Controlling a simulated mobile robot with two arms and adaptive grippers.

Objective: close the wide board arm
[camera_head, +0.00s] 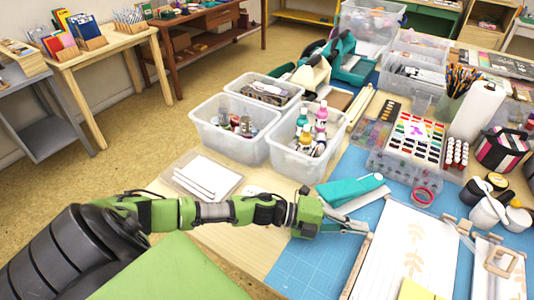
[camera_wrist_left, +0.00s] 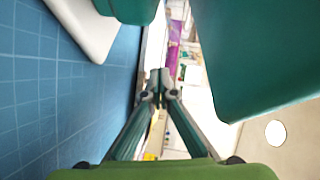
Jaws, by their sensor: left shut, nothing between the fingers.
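The wide board (camera_head: 395,232) is white with leaf prints and lies on the blue mat at the lower right, with wooden strips at its edges. Which part is its arm, and how far it stands open, I cannot tell. My left gripper (camera_head: 362,228) is shut and empty at the board's upper left corner, just below a teal-and-white tool (camera_head: 345,190). In the left wrist view its fingertips (camera_wrist_left: 158,84) meet at the middle, with large teal surfaces (camera_wrist_left: 235,60) close by. My right gripper is out of view.
A narrower board (camera_head: 488,285) lies to the right. Clear bins (camera_head: 295,158) stand behind my gripper, and a paint set (camera_head: 415,140) farther back right. A tray of white cards (camera_head: 203,178) lies left. The blue mat (camera_head: 305,265) is bare left of the board.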

